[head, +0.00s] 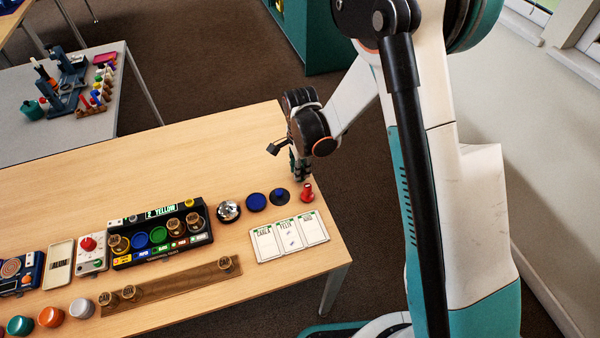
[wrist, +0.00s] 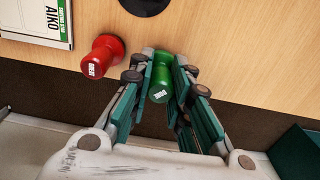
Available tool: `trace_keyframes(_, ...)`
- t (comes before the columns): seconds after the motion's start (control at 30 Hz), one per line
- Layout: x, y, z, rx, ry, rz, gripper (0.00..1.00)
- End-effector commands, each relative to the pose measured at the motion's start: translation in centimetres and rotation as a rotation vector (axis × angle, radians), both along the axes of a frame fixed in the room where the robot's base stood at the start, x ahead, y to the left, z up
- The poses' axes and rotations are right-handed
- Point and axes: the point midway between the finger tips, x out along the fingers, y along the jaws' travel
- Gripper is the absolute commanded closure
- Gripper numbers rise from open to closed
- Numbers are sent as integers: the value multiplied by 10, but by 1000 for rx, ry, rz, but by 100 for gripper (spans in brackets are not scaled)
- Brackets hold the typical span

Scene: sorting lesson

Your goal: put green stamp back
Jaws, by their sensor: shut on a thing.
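The green stamp (wrist: 161,82) stands between the fingers of my gripper (wrist: 164,66) in the wrist view, with a white label on its end. My gripper is shut on it at the table's far right edge. In the head view my gripper (head: 300,172) points down behind the red stamp, and the green stamp is hidden or too small to make out. The red stamp (wrist: 103,55) is just left of my gripper in the wrist view, apart from it. It also shows in the head view (head: 307,193). I cannot tell whether the green stamp touches the table.
Name cards (head: 290,237) lie in front. A black holder (head: 163,250) and a wooden strip (head: 175,287) are further left.

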Motion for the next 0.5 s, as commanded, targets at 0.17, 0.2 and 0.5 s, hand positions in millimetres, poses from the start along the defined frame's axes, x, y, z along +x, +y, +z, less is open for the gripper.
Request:
trace_keyframes(0.17,0,0,-17,0,0,0,98)
trace_keyframes(0.2,0,0,-16,0,0,0,98)
trace_keyframes(0.5,0,0,-20,0,0,0,80)
